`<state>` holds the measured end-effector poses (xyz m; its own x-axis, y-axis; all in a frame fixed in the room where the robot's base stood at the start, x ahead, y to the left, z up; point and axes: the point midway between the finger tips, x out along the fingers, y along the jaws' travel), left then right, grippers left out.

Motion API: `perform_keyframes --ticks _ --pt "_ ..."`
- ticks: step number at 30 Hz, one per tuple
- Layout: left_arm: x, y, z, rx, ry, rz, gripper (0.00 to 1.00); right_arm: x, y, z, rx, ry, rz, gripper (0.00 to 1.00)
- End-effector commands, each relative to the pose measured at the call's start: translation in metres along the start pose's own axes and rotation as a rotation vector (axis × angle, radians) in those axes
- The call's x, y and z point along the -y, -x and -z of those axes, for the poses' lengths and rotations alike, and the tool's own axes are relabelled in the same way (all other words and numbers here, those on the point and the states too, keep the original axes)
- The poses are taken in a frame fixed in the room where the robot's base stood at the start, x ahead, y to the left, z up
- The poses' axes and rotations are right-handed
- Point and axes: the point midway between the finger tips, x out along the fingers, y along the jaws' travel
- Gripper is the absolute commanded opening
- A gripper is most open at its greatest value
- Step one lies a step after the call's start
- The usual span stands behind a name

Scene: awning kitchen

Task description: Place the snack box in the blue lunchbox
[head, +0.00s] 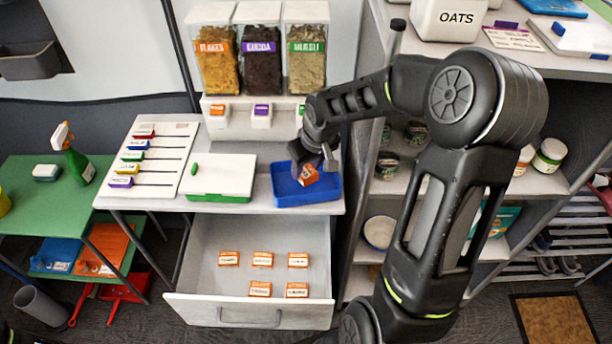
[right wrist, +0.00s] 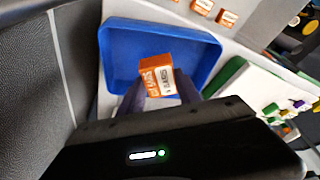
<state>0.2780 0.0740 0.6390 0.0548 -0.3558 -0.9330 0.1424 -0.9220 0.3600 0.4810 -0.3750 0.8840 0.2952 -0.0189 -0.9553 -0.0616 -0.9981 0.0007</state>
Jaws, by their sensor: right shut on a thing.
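The snack box is a small orange box with a white label (head: 308,175). It is between the fingers of my right gripper (head: 312,170), over the blue lunchbox (head: 325,196). The right wrist view shows the same orange box (right wrist: 157,75) gripped at its lower part and tilted, in front of the blue lunchbox (right wrist: 122,45). I cannot tell whether it touches the lunchbox floor. The lunchbox is open and empty apart from what the gripper holds there. My left gripper is not in view.
A white and green box (head: 222,175) sits left of the lunchbox. Below, an open drawer (head: 205,290) holds several orange boxes (head: 263,259). A shelf unit (head: 400,187) stands close on the right.

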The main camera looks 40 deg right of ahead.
Motion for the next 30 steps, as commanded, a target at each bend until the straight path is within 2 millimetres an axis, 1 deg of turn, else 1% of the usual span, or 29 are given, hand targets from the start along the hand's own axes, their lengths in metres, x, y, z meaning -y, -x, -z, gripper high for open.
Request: perform_keyframes --ticks 4,9,12,19,23,24,30 --pt "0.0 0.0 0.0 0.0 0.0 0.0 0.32 0.0 -0.005 -0.002 0.002 0.0 0.001 0.0" --pt "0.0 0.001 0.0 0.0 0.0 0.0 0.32 0.001 -0.028 -0.01 0.004 -0.001 0.002 0.0" --pt "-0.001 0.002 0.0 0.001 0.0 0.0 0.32 0.0 -0.035 -0.011 0.001 0.0 0.001 0.0" --pt "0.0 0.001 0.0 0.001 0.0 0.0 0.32 0.0 -0.036 -0.011 0.0 0.0 0.001 0.0" --pt "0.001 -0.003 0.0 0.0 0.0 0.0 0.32 0.001 -0.04 -0.012 0.0 0.0 0.001 0.0" --pt "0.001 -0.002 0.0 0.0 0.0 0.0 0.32 0.0 -0.039 -0.012 0.0 0.0 0.001 0.42" --pt "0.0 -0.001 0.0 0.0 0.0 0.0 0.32 0.0 -0.038 -0.012 0.0 0.0 0.001 0.58"
